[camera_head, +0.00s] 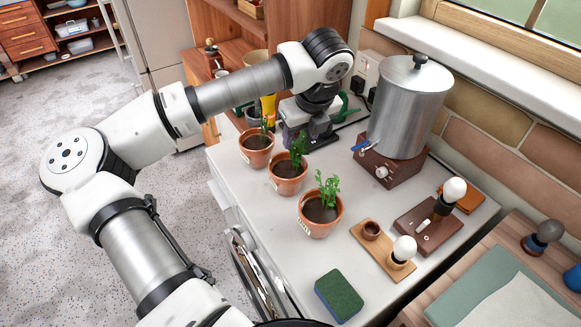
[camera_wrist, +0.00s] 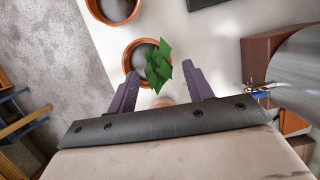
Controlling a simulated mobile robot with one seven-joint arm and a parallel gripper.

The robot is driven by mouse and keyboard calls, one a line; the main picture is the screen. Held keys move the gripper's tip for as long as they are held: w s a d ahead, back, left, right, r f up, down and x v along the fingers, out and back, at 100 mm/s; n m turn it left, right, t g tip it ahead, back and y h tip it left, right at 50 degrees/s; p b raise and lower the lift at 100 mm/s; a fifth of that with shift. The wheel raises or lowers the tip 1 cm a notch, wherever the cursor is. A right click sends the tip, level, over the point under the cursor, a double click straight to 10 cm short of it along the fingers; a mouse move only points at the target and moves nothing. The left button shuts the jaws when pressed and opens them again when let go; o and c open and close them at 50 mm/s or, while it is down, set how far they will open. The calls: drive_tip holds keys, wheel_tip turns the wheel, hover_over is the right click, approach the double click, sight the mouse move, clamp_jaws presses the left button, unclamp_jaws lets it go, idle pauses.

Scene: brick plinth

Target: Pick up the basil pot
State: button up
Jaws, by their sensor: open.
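Three terracotta pots with green plants stand in a row along the counter's left side; their white labels are too small to read. The middle pot (camera_head: 287,186) has broad leaves and looks like the basil pot. The far pot (camera_head: 256,159) and near pot (camera_head: 320,227) hold other plants. My gripper (camera_head: 298,145) points down, just above and behind the middle pot, partly hiding what is behind it. In the wrist view my gripper (camera_wrist: 160,75) is open and empty, with a leafy pot (camera_wrist: 127,60) ahead between and beyond the purple fingers.
A metal urn (camera_head: 405,110) on a brown base stands to the right of the pots. A wooden board (camera_head: 378,252), bulb stand (camera_head: 428,228) and green sponge (camera_head: 339,295) lie nearer. A dark tray (camera_head: 345,116) is behind. Bare counter lies between pots and urn.

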sight(298, 148)
drive_tip(key=p+x, duration=0.1)
drive_tip(key=x, duration=0.1)
drive_tip(key=p+x, duration=0.1)
drive_tip(key=x, duration=0.2)
drive_tip(key=shift+s, duration=0.25)
clamp_jaws()
